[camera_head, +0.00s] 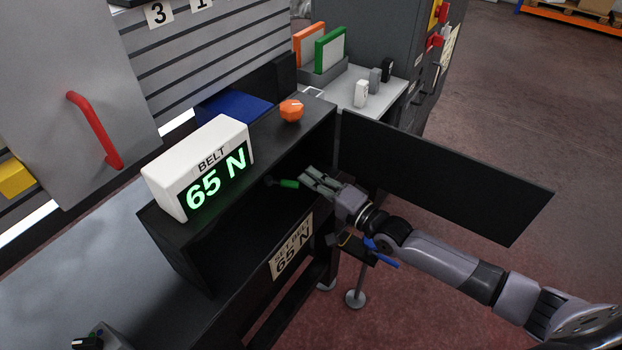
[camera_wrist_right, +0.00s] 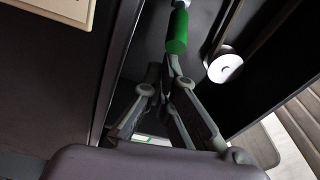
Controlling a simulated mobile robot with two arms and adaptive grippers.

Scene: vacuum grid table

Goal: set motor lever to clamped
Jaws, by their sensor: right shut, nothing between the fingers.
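The lever has a green grip (camera_head: 289,184) and sits inside the open black compartment (camera_head: 165,232) under the belt display. The display (camera_head: 196,165) reads "BELT 65 N". My right gripper (camera_head: 309,176) reaches in through the compartment's open right front, shut and empty, with its fingertips close beside the green grip. In the right wrist view the green grip (camera_wrist_right: 177,32) stands just beyond the closed fingertips (camera_wrist_right: 172,66). I cannot tell whether they touch it. No label for the lever's clamped position is readable. My left gripper is not in view.
The black door (camera_head: 445,180) stands open to the right, just behind my right arm. An orange knob (camera_head: 291,110) sits on the compartment's top. A "SET BELT 65 N" sign (camera_head: 291,247) is below the opening. A blue handle (camera_head: 381,252) shows under my wrist. A pale roller (camera_wrist_right: 225,67) is beside the lever.

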